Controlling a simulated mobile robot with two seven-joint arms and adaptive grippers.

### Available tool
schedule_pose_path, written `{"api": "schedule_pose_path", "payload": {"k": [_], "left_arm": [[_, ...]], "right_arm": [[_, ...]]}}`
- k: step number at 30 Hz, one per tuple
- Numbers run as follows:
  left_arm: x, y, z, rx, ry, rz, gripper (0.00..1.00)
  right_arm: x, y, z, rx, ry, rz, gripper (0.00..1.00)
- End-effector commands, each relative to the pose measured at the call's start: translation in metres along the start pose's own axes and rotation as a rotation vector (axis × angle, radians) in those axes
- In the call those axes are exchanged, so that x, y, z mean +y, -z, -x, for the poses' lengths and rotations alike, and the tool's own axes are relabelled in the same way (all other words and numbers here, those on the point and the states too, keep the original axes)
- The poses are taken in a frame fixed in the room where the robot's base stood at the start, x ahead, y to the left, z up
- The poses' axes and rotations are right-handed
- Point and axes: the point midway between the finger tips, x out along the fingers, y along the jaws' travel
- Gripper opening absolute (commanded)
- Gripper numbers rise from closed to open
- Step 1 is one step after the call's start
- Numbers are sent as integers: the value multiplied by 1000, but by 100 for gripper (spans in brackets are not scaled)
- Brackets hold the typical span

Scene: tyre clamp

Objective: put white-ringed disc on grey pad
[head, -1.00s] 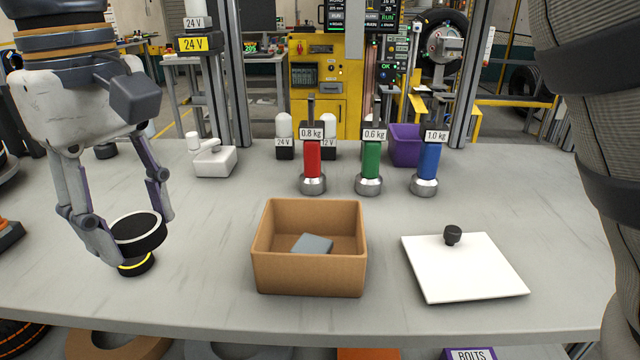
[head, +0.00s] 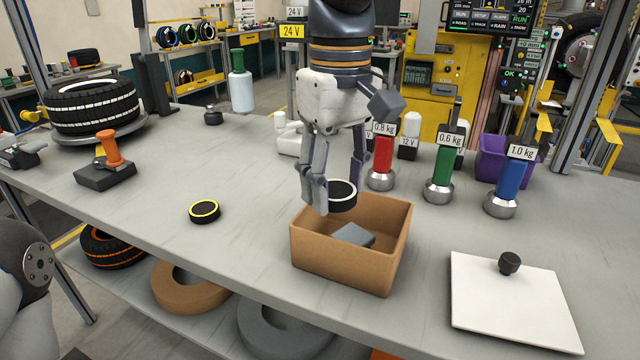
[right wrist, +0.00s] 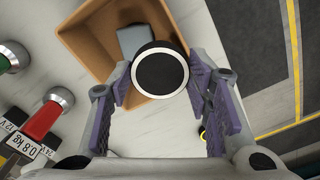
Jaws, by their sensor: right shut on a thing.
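The white-ringed disc (head: 342,196), black with a white rim, is held by my right gripper (head: 338,203) over the back left part of the brown open box. In the right wrist view the disc (right wrist: 160,72) sits between the two fingers, face toward the camera. The grey pad (head: 353,236) lies inside the box; it also shows in the right wrist view (right wrist: 133,40), partly covered by the disc. The disc is apart from the pad and above it, toward the back left in the head view. My left gripper is not in view.
The brown box (head: 340,267) has upright walls around the pad. A yellow-ringed disc (head: 204,211) lies on the table left of it. Red (head: 382,160), green (head: 443,170) and blue (head: 507,185) handled weights stand behind right. A white lid (head: 515,305) lies at right.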

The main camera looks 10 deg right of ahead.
Motion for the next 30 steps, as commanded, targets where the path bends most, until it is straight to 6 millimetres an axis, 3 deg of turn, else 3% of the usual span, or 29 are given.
{"api": "schedule_pose_path", "payload": {"k": [1, 9, 13, 25, 26, 28, 30], "left_arm": [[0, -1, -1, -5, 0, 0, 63], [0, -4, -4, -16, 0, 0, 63], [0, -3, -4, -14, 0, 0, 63], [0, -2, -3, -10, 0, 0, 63], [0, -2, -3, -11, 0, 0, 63], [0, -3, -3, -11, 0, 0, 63], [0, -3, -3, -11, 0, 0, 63]], "right_arm": [[7, 0, -12, -6, 4, 0, 18], [38, 1, -50, -7, 4, -1, 18], [36, 1, -72, -3, 2, 0, 18], [36, 1, -78, 1, 0, 0, 18], [36, 1, -78, 1, 0, 0, 50], [36, 1, -78, 1, 1, 0, 65], [36, 1, -79, 1, 1, 0, 65]]}}
